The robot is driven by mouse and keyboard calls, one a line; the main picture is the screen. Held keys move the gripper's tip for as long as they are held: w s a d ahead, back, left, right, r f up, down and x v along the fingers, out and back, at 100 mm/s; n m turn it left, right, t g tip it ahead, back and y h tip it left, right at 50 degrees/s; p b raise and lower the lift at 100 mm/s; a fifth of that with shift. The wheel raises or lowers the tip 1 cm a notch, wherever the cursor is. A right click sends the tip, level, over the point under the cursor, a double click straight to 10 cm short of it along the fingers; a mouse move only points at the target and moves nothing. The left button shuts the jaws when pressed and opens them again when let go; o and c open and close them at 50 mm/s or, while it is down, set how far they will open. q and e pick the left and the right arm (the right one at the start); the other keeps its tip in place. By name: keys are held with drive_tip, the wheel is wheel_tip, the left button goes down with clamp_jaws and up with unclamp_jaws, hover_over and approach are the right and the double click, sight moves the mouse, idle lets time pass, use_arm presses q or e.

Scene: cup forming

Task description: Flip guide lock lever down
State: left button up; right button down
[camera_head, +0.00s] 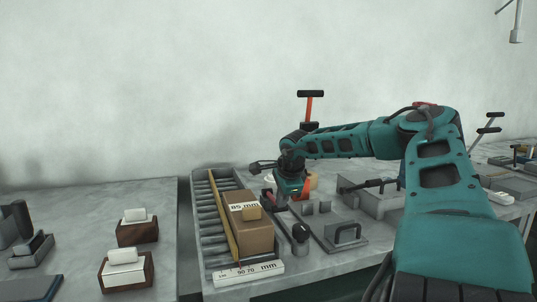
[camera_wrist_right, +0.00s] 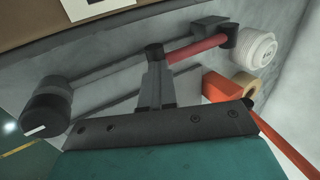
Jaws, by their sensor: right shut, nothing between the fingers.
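The lock lever shows in the right wrist view as a long bar with a red section (camera_wrist_right: 195,48). A dark block is near its upper end, and a black cylindrical knob (camera_wrist_right: 46,106) is at the lower left end. In the head view the knob (camera_head: 300,232) stands right of the boxed roller tray, and part of the red section (camera_head: 268,195) shows beside my wrist. My right gripper (camera_wrist_right: 154,62) is shut and empty, its fingertips at the middle of the bar. I cannot tell whether they touch it. My left gripper is not in view.
A cardboard box (camera_head: 252,238) and a yellow strip lie on the roller tray (camera_head: 206,236), with a white ruler (camera_head: 248,273) in front. White blocks on brown bases (camera_head: 137,232) stand at left.

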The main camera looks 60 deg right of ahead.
drive_tip(key=shift+s+a+f, duration=0.15)
drive_tip(key=shift+f, duration=0.25)
drive_tip(key=shift+r+p, duration=0.45)
drive_tip(key=shift+r, duration=0.05)
drive_tip(key=r+p, duration=0.2)
drive_tip(key=r, duration=0.1)
drive_tip(key=r+p, duration=0.1)
drive_tip(key=shift+w+d+r, duration=0.15)
drive_tip(key=shift+w+d, duration=0.15)
drive_tip(key=shift+w, duration=0.05)
drive_tip(key=s+a+r, duration=0.5)
drive_tip(key=s, duration=0.1)
drive_tip(key=shift+r, duration=0.3)
